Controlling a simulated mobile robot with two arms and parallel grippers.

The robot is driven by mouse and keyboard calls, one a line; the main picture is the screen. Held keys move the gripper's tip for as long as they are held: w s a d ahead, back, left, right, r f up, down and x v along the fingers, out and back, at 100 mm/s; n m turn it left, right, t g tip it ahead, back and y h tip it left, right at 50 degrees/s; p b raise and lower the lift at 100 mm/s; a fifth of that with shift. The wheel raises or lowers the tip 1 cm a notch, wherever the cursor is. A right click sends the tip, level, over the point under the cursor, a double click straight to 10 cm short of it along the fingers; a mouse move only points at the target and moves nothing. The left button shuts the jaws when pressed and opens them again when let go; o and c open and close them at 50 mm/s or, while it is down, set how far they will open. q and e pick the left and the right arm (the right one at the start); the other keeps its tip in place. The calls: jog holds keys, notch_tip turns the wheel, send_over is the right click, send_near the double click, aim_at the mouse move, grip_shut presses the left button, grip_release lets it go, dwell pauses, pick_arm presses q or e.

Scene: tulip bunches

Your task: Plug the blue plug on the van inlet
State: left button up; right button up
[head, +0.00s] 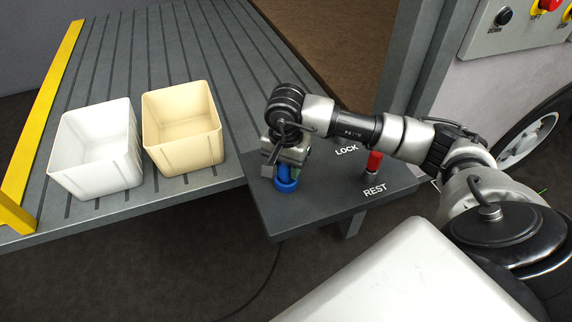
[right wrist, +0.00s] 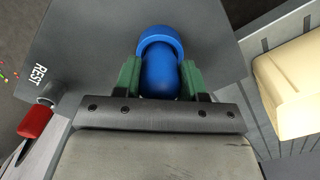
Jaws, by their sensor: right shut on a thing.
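The blue plug (head: 287,184) is at the grey shelf with the LOCK and REST labels, near the shelf's left part. My right gripper (head: 276,170) is over it, pointing down. In the right wrist view the green-padded fingers of my right gripper (right wrist: 160,80) are shut on the body of the blue plug (right wrist: 160,50), with its wider round collar beyond the fingertips. I cannot tell whether the plug touches the shelf. The van inlet cannot be made out. My left gripper is out of view.
A red-handled lever (head: 374,162) stands on the grey shelf (head: 325,207), right of the plug. A white bin (head: 97,182) and a cream bin (head: 185,152) stand on the ribbed platform (head: 110,62). A control panel (head: 510,25) with buttons is at upper right, above a wheel (head: 527,138).

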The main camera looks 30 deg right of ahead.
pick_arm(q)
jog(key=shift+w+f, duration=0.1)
pick_arm(e)
jog(key=shift+f, duration=0.2)
jog(key=o, duration=1)
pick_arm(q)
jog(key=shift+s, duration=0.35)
pick_arm(e)
jog(key=shift+r, duration=0.45)
jog(key=shift+r+p, duration=0.6)
jog(key=shift+r, duration=0.65)
jog(key=shift+r+p, duration=0.7)
jog(key=shift+r, duration=0.15)
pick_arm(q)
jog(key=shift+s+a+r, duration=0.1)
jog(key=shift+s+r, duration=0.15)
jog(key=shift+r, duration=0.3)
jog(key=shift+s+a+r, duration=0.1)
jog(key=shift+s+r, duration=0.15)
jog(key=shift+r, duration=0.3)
